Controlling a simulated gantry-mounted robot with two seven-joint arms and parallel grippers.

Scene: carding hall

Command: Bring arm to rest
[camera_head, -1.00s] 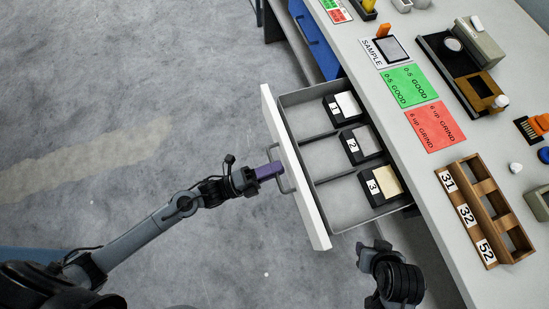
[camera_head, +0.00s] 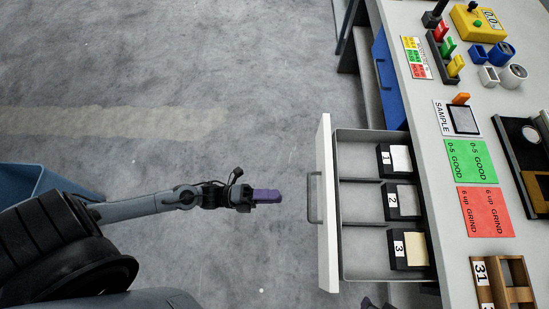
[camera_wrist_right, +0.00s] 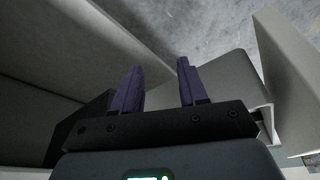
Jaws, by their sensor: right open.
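My left gripper (camera_head: 267,196) is in the head view, its purple fingers pointing right at the drawer handle (camera_head: 311,198). A clear gap lies between them, and the gripper touches nothing visible. Its fingers overlap from above, so their opening is hidden. My right gripper (camera_wrist_right: 159,78) shows in the right wrist view with two purple fingers apart and nothing between them. Grey panels, like drawer walls, lie around it. In the head view only a dark bit of the right arm shows at the bottom edge.
The drawer (camera_head: 326,245) stands pulled out, holding black boxes numbered 1, 2 and 3. The bench top (camera_head: 445,268) on the right carries green (camera_head: 472,162) and red (camera_head: 486,212) cards. A blue bin (camera_head: 25,180) is at the left. Open floor lies above my left arm.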

